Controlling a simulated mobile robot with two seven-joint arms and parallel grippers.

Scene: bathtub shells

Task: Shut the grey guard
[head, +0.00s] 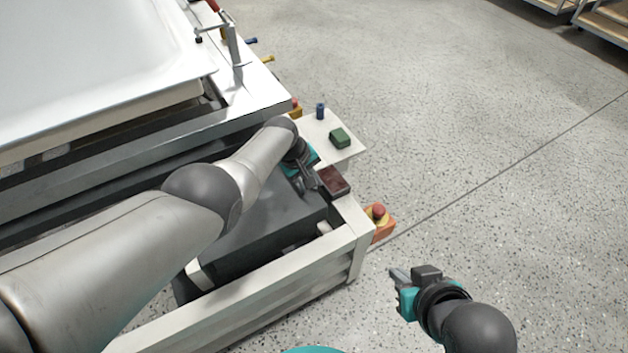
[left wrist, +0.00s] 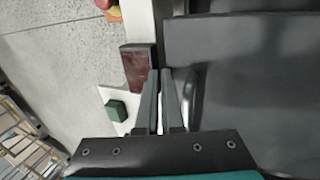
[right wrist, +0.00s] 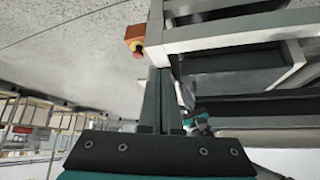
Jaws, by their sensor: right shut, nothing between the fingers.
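The grey guard appears to be the dark grey panel (head: 265,225) in the lower part of the pale machine frame. It fills the right side of the left wrist view (left wrist: 240,75). I cannot tell how far open it stands. My left gripper (head: 308,182) is above its right end, with its fingers a narrow gap apart (left wrist: 160,75) and nothing seen between them. Whether they touch the guard is unclear. My right gripper (head: 394,275) is shut and empty, out over the floor to the right of the frame (head: 290,305).
A dark red box (head: 333,181) sits close beside the left fingers. A green block (head: 340,138) and a blue cylinder (head: 320,111) stand on a white shelf. A red stop button (head: 378,211) juts from the frame corner. A white bathtub shell (head: 90,50) lies above.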

